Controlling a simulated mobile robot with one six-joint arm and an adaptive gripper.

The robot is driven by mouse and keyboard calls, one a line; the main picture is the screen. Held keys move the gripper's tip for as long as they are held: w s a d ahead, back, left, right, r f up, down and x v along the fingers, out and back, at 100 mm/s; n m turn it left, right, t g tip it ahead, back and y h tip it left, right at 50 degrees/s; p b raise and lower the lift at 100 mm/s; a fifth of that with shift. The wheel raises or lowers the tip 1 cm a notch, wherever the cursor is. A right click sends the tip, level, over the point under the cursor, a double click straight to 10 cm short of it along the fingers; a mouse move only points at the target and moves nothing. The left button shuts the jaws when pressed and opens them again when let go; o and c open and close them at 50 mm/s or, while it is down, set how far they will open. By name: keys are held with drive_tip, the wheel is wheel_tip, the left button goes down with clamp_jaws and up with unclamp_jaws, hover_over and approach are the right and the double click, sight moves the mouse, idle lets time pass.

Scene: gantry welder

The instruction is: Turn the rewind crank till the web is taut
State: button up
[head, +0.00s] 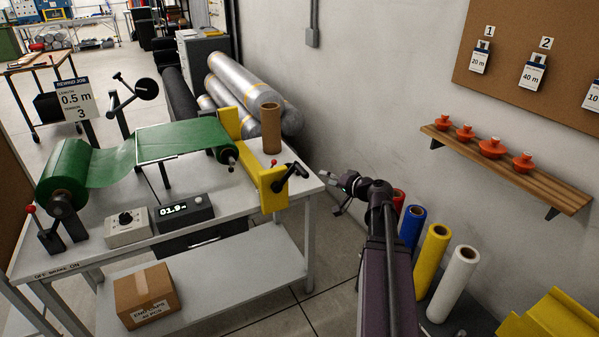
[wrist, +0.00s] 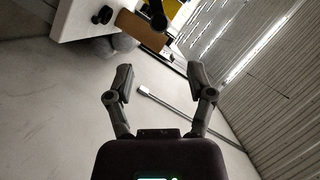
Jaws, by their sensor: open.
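The rewind crank (head: 291,178) is a black arm with a grip on the outer side of a yellow stand (head: 272,190) at the table's right end. The green web (head: 108,165) runs from the large supply roll (head: 66,178) to the rewind roll (head: 222,140); it sags beside the supply roll and lies flatter further right. My gripper (head: 338,196) is open and empty, right of the crank and apart from it. In the wrist view my gripper (wrist: 162,82) has its fingers spread, with a dark part, possibly the crank, beyond them at the top.
A red-knobbed brake lever (head: 38,228), a dial box (head: 127,226) and a display (head: 183,212) reading about 01.9 stand on the table (head: 90,255). A job sign (head: 73,98) reads 0.5 m, tension 3. Coloured rolls (head: 433,255) stand near my arm. The wall is behind.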

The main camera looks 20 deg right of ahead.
sight(299, 171)
drive_tip(key=b+x, duration=0.3)
drive_tip(key=x, duration=1)
drive_tip(key=shift+w+a, duration=0.1)
clamp_jaws()
